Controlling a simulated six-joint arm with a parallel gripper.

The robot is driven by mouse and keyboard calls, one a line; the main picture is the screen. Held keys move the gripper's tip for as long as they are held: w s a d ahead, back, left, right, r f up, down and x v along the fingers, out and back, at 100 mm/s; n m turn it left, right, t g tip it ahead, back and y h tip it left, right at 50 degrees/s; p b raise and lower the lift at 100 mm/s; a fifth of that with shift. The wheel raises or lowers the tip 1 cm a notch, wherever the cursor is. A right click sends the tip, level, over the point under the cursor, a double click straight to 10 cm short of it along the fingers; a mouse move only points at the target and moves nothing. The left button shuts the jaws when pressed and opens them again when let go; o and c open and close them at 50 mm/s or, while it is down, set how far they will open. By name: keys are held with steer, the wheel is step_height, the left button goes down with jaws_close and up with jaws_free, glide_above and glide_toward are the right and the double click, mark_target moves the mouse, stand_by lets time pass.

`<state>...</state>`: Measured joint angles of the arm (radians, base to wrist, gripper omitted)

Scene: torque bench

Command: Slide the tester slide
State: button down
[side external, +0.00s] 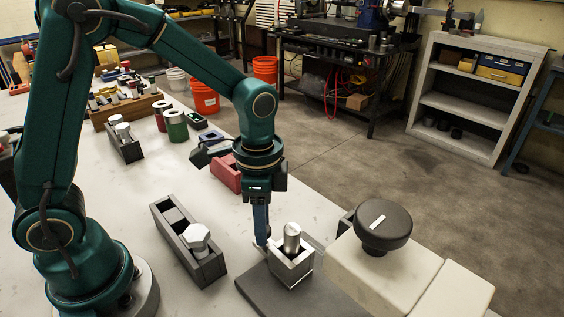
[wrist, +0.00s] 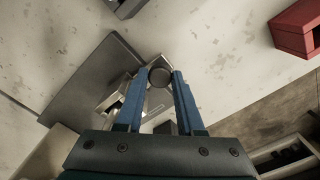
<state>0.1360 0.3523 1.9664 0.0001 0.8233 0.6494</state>
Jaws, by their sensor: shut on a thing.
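A silver metal block (side external: 291,264) with an upright metal cylinder (side external: 292,238) stands on a dark plate (side external: 262,288), near the bench's right edge. I take this block to be the tester slide; no label shows. My gripper (side external: 263,242) points down at the block's left side. In the wrist view, the blue fingers of my gripper (wrist: 163,75) are closed around a small round grey piece (wrist: 160,77) beside the block. The left finger hides part of the block in that view. I cannot tell how the round piece joins the block.
A pale box with a black round knob (side external: 383,225) stands close to the right of the block. A dark holder with a hex bolt (side external: 196,240) is to the left. A red block (side external: 226,173) lies behind my gripper. The bench between the holder and plate is clear.

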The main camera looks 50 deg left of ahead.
mark_target(298, 253)
stand_by(0.7)
steer(key=shift+d, duration=4.2)
steer(key=c, duration=0.5)
jaws_free()
steer(key=shift+c, duration=0.2)
steer(key=shift+r, duration=2.6)
